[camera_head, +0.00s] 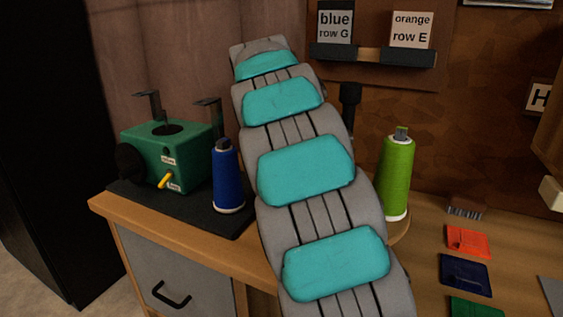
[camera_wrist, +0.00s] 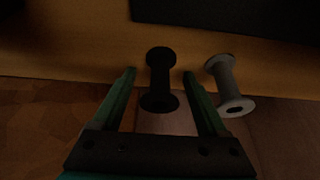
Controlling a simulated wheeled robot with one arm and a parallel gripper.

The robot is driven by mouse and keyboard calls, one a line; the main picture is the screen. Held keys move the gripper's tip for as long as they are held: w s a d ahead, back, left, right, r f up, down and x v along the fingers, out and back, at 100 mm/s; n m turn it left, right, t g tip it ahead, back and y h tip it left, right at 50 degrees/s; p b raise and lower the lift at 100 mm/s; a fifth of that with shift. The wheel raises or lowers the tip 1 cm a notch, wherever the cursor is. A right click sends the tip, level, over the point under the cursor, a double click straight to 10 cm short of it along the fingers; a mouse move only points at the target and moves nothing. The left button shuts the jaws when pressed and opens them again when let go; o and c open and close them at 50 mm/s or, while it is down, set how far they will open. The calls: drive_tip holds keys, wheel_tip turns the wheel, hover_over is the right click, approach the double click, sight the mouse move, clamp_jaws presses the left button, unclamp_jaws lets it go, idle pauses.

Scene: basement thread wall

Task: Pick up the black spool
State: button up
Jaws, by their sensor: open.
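In the wrist view, the black spool (camera_wrist: 159,78) shows as a dark body with a wider flange at each end. My gripper (camera_wrist: 159,73) is open, with one green finger on each side of the spool. Gaps show between the fingers and the spool, and I see no contact. The dim light hides how deep the spool sits between them. In the head view, my own arm fills the middle and hides my gripper. I cannot make out the black spool there.
A grey spool (camera_wrist: 229,86) is close to the right finger. In the head view, a blue thread cone (camera_head: 227,180) and green winder box (camera_head: 165,155) stand left of my arm. A green thread cone (camera_head: 397,178) stands to the right, near flat coloured pieces (camera_head: 467,242).

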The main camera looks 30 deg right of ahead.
clamp_jaws()
idle(0.6)
